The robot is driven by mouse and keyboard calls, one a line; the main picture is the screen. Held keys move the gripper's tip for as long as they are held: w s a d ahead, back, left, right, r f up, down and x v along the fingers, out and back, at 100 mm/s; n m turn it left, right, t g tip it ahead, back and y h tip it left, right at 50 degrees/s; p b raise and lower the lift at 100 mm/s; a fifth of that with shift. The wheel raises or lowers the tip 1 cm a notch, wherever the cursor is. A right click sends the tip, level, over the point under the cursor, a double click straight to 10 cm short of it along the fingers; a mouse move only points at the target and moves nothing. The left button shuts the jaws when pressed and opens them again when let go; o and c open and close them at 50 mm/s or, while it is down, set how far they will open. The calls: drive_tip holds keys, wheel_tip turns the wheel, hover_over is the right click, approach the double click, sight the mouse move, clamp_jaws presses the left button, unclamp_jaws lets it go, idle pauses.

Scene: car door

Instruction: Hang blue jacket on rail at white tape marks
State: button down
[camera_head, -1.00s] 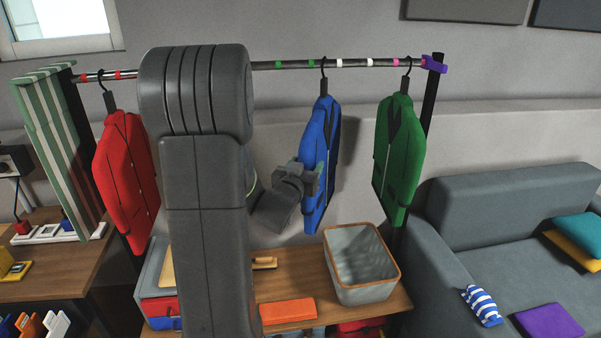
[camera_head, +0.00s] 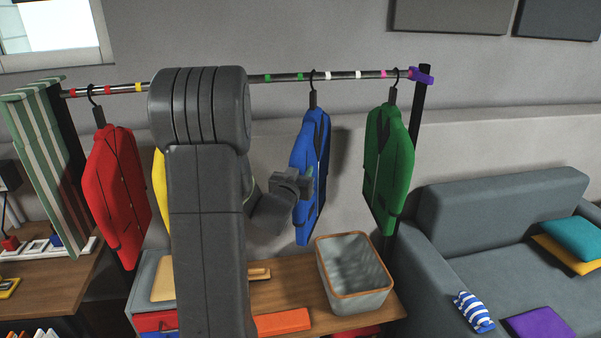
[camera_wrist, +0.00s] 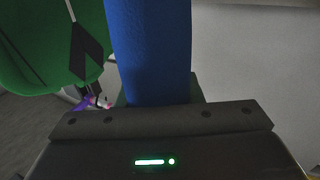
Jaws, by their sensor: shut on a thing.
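The blue jacket (camera_head: 309,185) hangs upright from a dark hanger at the rail (camera_head: 240,80). Its hook (camera_head: 313,74) overlaps the rail between a green mark and the left white tape mark (camera_head: 327,76); I cannot tell whether it rests on the bar. The other white tape mark (camera_head: 358,74) is farther right. My gripper (camera_head: 304,186) is shut on the jacket's left side at mid-height. In the wrist view the blue jacket (camera_wrist: 148,50) rises from between the jaws, and its lower part is hidden by my gripper (camera_wrist: 158,104).
A green jacket (camera_head: 388,170) hangs to the right, by the magenta marks. A red jacket (camera_head: 116,195) hangs left; a yellow jacket (camera_head: 159,190) is mostly hidden behind my arm. Below are a grey bin (camera_head: 352,275) and an orange box (camera_head: 283,322) on a bench. A sofa (camera_head: 480,215) stands right.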

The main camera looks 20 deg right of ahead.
drive_tip(key=shift+r, duration=0.4)
drive_tip(key=s+d+b, duration=0.1)
drive_tip(key=d+b, duration=0.3)
drive_tip(key=d, duration=0.3)
drive_tip(key=shift+s+d+b, duration=0.4)
idle(0.7)
drive_tip(key=shift+f+b, duration=0.3)
drive_tip(key=shift+b, duration=0.25)
